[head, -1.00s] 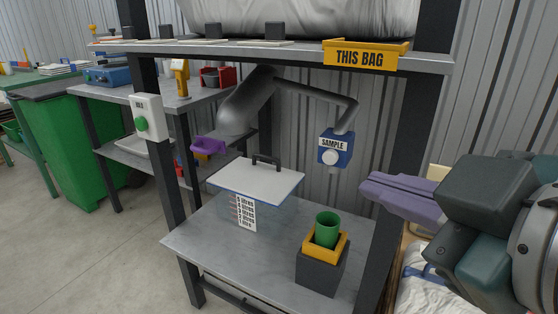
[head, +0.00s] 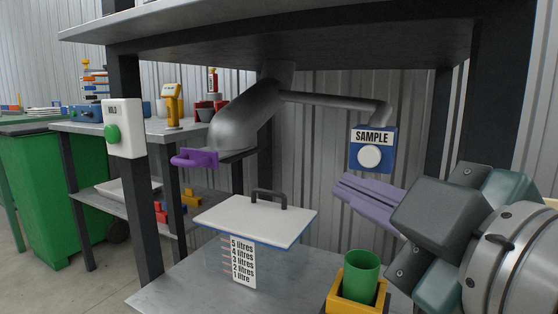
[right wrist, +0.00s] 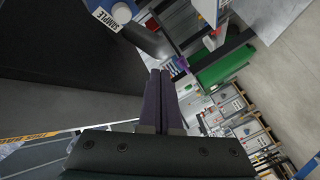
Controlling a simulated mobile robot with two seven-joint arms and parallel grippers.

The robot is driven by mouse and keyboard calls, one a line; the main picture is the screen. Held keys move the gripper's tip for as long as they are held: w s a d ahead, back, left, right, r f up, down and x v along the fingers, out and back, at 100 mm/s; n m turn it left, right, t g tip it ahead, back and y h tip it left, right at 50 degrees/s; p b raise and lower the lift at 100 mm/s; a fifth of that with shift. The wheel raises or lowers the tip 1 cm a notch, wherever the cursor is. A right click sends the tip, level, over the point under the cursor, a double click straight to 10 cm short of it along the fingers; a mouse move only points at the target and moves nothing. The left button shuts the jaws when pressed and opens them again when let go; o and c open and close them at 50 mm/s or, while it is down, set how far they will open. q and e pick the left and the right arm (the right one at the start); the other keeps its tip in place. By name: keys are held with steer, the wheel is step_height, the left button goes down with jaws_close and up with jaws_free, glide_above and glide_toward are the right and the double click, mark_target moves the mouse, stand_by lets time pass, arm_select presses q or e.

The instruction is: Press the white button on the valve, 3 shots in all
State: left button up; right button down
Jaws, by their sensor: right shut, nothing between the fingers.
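The valve is a blue box labelled SAMPLE (head: 374,150) with a round white button (head: 369,157) on its front. It hangs from a grey pipe under the shelf. My right gripper (head: 342,190) is shut and empty, its purple fingers below and a little left of the button, apart from it in the picture. In the right wrist view the shut fingers (right wrist: 161,85) point up the picture, and the valve's label (right wrist: 106,20) and button (right wrist: 121,13) show at the top left. A green cup (head: 361,275) stands in a yellow holder below the valve. My left gripper is not in view.
A clear box with a white lid (head: 256,221) and litre marks stands on the lower shelf (head: 185,285). A purple handle (head: 195,158) sits on the wide pipe. A HOLD box (head: 124,128) with a green button is on the left post. The upper shelf (head: 290,40) is overhead.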

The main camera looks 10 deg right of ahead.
mark_target(375, 166)
steer(key=w+d, duration=0.1)
steer(key=w, duration=0.1)
steer(key=w+d+b, duration=0.1)
steer(key=w+d, duration=0.1)
steer(key=w, duration=0.1)
steer(key=w+d+b, duration=0.1)
steer(key=w+d, duration=0.1)
steer(key=shift+w, duration=0.2)
stand_by(0.8)
stand_by(0.9)
steer(key=shift+w, duration=0.1)
stand_by(0.4)
steer(key=shift+w+d, duration=0.25)
